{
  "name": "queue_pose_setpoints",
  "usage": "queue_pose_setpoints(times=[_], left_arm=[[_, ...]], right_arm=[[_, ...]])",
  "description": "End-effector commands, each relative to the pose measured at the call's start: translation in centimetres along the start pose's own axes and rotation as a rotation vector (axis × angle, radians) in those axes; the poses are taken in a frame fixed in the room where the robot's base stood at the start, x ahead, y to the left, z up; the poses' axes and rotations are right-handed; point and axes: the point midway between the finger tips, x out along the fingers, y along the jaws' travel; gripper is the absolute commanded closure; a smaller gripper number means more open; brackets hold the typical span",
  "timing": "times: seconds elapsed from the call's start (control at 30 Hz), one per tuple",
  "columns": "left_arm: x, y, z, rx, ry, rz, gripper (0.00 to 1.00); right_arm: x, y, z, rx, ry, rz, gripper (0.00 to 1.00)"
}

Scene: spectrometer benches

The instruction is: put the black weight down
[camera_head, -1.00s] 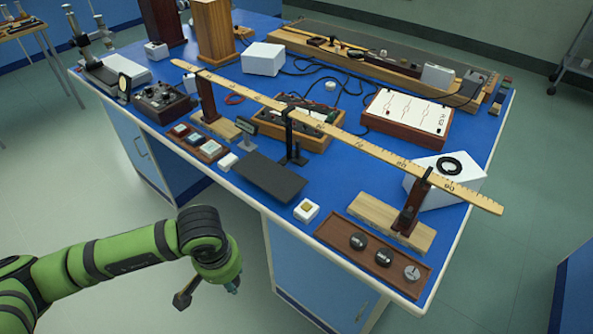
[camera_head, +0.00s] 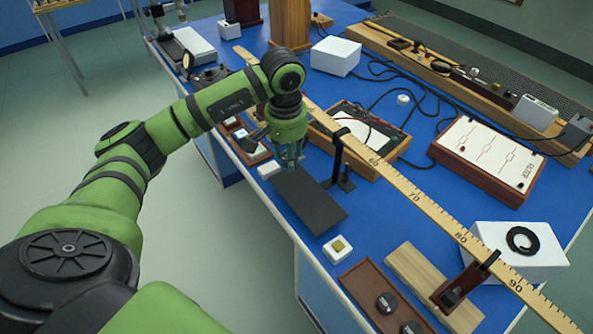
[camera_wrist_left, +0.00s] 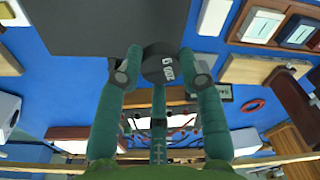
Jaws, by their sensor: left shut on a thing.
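The black weight (camera_wrist_left: 163,66) is a short dark cylinder with pale lettering, in the left wrist view. My left gripper (camera_wrist_left: 166,76) is shut on it, with fingers on both sides. In the head view my left gripper (camera_head: 291,162) points down over the rear end of a flat dark grey plate (camera_head: 312,200) on the blue bench. The weight cannot be made out there. The plate also shows in the left wrist view (camera_wrist_left: 90,28), beside the weight. Whether the weight touches anything below is unclear. My right gripper is not in view.
A long wooden ruler (camera_head: 415,197) on stands runs behind the plate, with a black post (camera_head: 338,160) close by. A white block with a yellow top (camera_head: 338,249) sits in front. A brown tray (camera_head: 362,278) holds dark discs. Switch boxes (camera_head: 255,150) lie left.

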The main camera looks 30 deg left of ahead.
Motion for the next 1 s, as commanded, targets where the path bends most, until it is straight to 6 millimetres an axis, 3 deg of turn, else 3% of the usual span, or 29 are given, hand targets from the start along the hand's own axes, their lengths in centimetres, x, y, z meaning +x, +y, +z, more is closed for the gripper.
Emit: queue_pose_setpoints(times=[0.2, 0.47, 0.83, 0.87, 0.9, 1.0], left_arm=[[2.0, 0.0, 0.1, 0.000, 0.003, 0.001, 1.00], [5.2, 0.0, 0.5, 0.000, 0.000, 0.001, 1.00], [5.9, 0.0, 0.5, 0.000, 0.005, 0.001, 1.00], [5.8, 0.0, 0.5, 0.000, 0.004, 0.000, 0.50], [5.8, 0.0, 0.5, 0.000, 0.004, 0.000, 0.38], [5.8, 0.0, 0.5, 0.000, 0.004, 0.000, 0.38]], right_arm=[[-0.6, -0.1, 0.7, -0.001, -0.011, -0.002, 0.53], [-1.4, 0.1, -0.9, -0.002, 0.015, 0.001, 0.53], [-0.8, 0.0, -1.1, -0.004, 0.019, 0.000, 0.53], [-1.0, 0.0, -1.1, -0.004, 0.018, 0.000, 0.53], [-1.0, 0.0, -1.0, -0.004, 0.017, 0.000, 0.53], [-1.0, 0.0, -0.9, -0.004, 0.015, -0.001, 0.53]])
